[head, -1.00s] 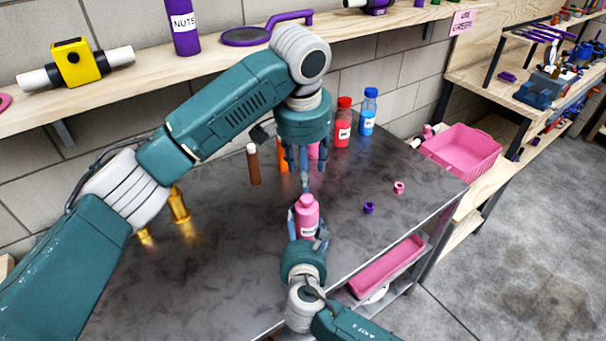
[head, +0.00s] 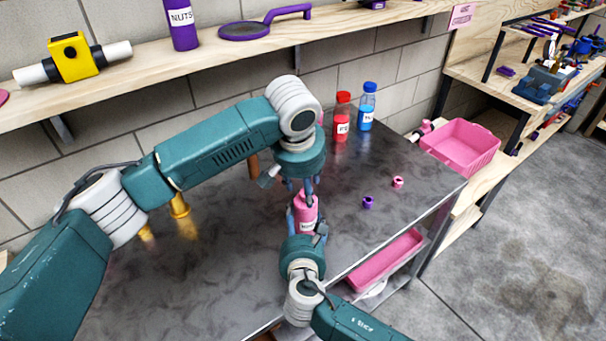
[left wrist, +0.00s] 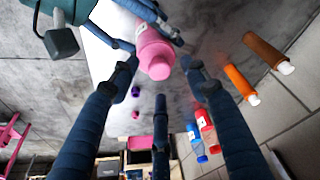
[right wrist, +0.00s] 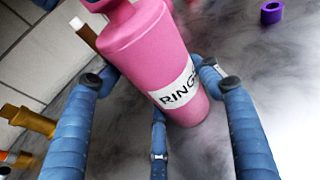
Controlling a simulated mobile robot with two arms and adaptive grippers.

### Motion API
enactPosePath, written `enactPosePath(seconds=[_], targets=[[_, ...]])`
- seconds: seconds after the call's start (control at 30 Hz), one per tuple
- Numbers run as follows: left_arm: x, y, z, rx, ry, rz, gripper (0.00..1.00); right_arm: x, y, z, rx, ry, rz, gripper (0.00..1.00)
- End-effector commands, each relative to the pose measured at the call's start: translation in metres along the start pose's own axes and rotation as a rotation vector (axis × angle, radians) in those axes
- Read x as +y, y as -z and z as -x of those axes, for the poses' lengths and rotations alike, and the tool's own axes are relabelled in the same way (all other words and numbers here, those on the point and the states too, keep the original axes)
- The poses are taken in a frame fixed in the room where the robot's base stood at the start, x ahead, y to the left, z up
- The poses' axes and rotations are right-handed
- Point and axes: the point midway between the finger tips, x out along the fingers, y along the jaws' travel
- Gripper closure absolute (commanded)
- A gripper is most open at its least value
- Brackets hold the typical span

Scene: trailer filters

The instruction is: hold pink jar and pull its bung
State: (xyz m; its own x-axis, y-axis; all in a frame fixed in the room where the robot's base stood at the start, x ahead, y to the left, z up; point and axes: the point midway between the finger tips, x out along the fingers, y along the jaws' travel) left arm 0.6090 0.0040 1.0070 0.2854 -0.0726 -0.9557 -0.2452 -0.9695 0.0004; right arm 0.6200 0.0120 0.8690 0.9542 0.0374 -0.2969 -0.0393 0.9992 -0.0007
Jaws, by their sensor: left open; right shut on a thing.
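The pink jar (head: 305,222) stands upright in the head view, its top partly hidden by my left fingers. My right gripper (head: 306,232) is shut on the jar's body from the front. In the right wrist view the jar (right wrist: 150,50) leans across the picture between the fingers, its white label reading "RING". The bung (left wrist: 158,68) faces the left wrist camera as a round pink end. My left gripper (head: 303,186) points down over the jar's top, open, its fingers spread around the bung. In the left wrist view the fingertips appear apart from it.
A red bottle (head: 342,118) and a blue bottle (head: 366,108) stand at the back of the dark table. A purple ring (head: 368,202) and a pink ring (head: 398,182) lie to the right.

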Motion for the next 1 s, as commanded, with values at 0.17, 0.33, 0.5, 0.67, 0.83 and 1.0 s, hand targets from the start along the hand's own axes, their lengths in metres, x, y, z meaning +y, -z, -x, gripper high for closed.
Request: enactPosePath(seconds=[0.17,0.33,0.5,0.67,0.83,1.0], targets=[[0.0,0.0,-0.016,0.0,0.0,-0.001,0.54,0.0,-0.001,0.0,-0.001,0.0,0.0,0.84],[0.0,0.0,-0.02,0.001,0.0,-0.002,0.54,0.0,-0.001,0.0,-0.001,0.0,0.0,0.84],[0.0,0.0,-0.02,0.001,0.0,-0.002,0.54,0.0,-0.001,0.0,-0.001,0.0,0.0,0.84],[0.0,0.0,-0.02,0.001,0.0,-0.001,0.84,0.0,-0.001,0.0,-0.001,0.0,0.0,0.84],[0.0,0.0,-0.02,0.001,0.0,-0.001,1.0,0.0,-0.001,0.0,-0.001,0.0,0.0,0.84],[0.0,0.0,-0.02,0.001,0.0,-0.001,1.0,0.0,-0.001,0.0,-0.001,0.0,0.0,0.84]])
